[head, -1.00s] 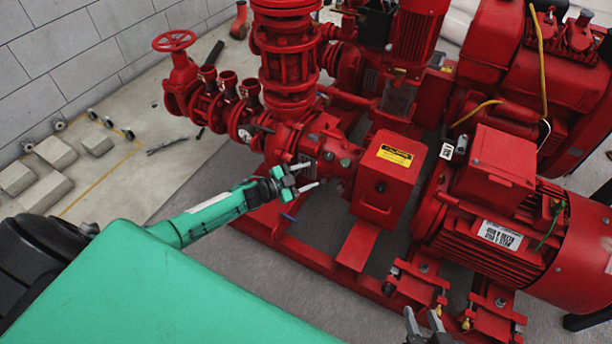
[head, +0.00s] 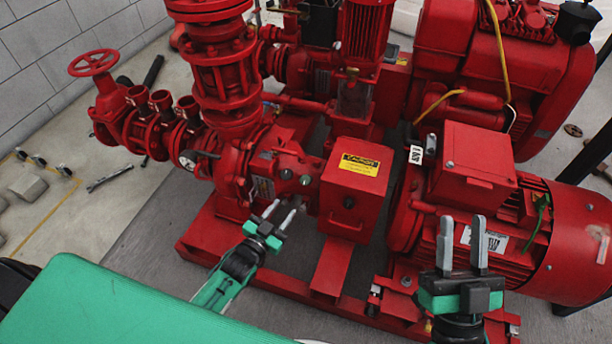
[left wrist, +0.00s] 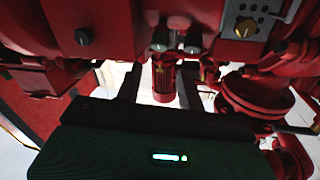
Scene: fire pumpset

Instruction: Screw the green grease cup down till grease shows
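A small round cap with a dark greenish look (head: 305,180) sits on the side of the red pump casing (head: 285,165), left of the yellow-labelled guard. I cannot tell whether it is the grease cup. My left gripper (head: 281,211) is open and empty, a little below and left of this cap, fingers pointing at the casing. A dark plug (left wrist: 83,37) shows at upper left there. My right gripper (head: 463,228) is open and empty in front of the motor. No grease is visible.
The red guard box (head: 352,190) stands right of the cap. The red motor (head: 530,235) fills the right side. Valves and a handwheel (head: 93,62) are at left. The red base frame (head: 220,240) runs below.

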